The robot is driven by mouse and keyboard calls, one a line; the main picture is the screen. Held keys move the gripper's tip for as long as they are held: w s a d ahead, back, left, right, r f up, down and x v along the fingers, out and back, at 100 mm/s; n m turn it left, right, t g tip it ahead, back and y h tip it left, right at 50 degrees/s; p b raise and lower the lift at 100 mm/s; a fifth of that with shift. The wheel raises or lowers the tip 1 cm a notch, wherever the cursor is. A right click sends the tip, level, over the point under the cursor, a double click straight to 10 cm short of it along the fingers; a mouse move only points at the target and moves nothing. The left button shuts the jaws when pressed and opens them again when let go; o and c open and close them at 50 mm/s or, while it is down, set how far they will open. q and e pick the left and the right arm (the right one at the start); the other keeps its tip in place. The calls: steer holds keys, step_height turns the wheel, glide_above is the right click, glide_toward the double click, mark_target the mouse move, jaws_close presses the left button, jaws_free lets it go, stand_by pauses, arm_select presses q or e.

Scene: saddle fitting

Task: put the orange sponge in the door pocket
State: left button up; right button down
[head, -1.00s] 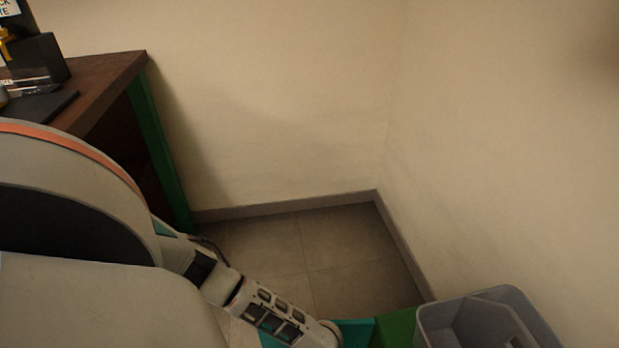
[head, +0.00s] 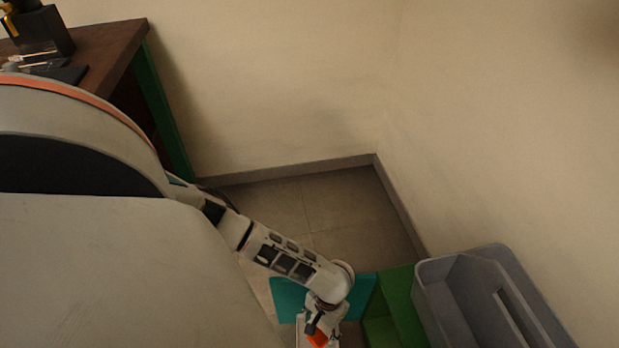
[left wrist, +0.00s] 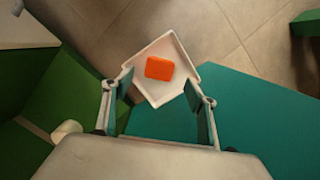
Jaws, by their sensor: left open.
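The orange sponge (left wrist: 159,68) shows in the left wrist view, lying in a shallow white tray-like holder (left wrist: 177,93) with a raised rim. My left gripper (left wrist: 158,92) is open, its two fingers apart on either side of the near end of the holder, with the sponge ahead of and between the tips. I cannot tell whether the fingers touch the holder. No door pocket can be clearly made out. My right gripper is not in view.
A teal panel (head: 358,300) and a green part (head: 398,310) stand below my left wrist. A grey bin (head: 447,268) is at the lower right by the wall. A dark wooden table (head: 112,48) is at the upper left. Tiled floor (head: 290,205) in the corner is clear.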

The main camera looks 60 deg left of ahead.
arm_select(q)
steer(key=r, duration=0.1)
steer(key=r+p, duration=0.1)
steer(key=r, duration=0.3)
steer(key=shift+w+a+p, duration=0.1)
steer(key=shift+w+p, duration=0.2)
steer(key=shift+p, duration=0.1)
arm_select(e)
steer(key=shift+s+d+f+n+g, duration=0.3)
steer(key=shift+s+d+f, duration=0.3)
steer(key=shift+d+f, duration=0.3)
